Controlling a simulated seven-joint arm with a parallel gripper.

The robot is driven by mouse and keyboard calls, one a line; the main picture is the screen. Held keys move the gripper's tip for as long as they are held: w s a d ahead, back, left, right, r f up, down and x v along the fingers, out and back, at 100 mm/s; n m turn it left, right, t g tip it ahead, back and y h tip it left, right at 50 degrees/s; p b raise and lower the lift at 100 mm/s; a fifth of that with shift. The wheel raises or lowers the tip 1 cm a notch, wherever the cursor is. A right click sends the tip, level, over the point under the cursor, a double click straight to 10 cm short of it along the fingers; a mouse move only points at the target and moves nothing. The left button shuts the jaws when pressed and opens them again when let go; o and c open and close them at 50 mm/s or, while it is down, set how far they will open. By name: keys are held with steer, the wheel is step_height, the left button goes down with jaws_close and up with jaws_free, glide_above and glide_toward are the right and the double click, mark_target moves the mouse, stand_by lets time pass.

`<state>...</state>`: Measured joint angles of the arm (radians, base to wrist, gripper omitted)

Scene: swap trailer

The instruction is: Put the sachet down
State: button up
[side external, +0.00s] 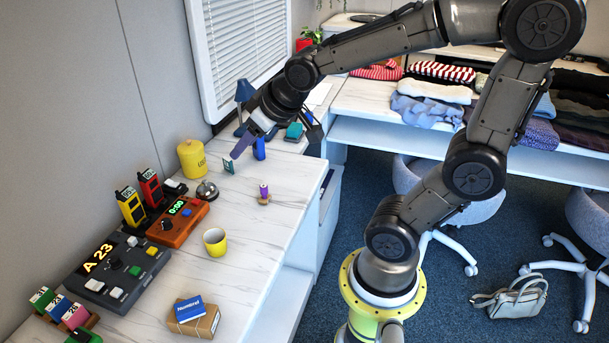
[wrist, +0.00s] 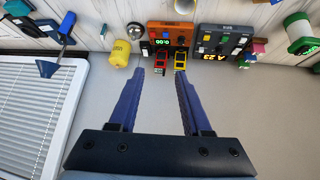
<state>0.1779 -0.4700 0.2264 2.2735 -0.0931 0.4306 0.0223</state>
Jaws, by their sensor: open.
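My gripper (side external: 246,147) is over the back of the white marbled desk (side external: 232,275), near the wall, its fingers pointing down and left. In the wrist view my gripper (wrist: 169,74) has its two blue fingers spread, with nothing held between them. A small teal packet (side external: 229,166), which looks like the sachet, is on the desk beside the yellow tin (side external: 192,158), close below a fingertip in the side view. In the wrist view the packet (wrist: 104,31) appears small, next to the tin (wrist: 118,53), outside the fingers. Its printing is too small to read.
Red and yellow radios (side external: 131,206), an orange timer box (side external: 177,222) and a bell (side external: 207,190) line the left side. A yellow mug (side external: 215,242) and a small purple-topped item (side external: 264,193) stand nearer the front. A blue lamp (side external: 244,92) is behind my gripper.

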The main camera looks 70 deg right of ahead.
steer(key=s+a+g+y, duration=0.1)
steer(key=s+a, duration=0.2)
steer(key=s, duration=0.4)
steer(key=s+a+n+g, duration=0.1)
steer(key=s+a, duration=0.2)
steer(key=s, duration=0.4)
steer(key=shift+a+f+y, duration=0.2)
steer(key=shift+f+y, duration=0.1)
steer(key=shift+y, duration=0.1)
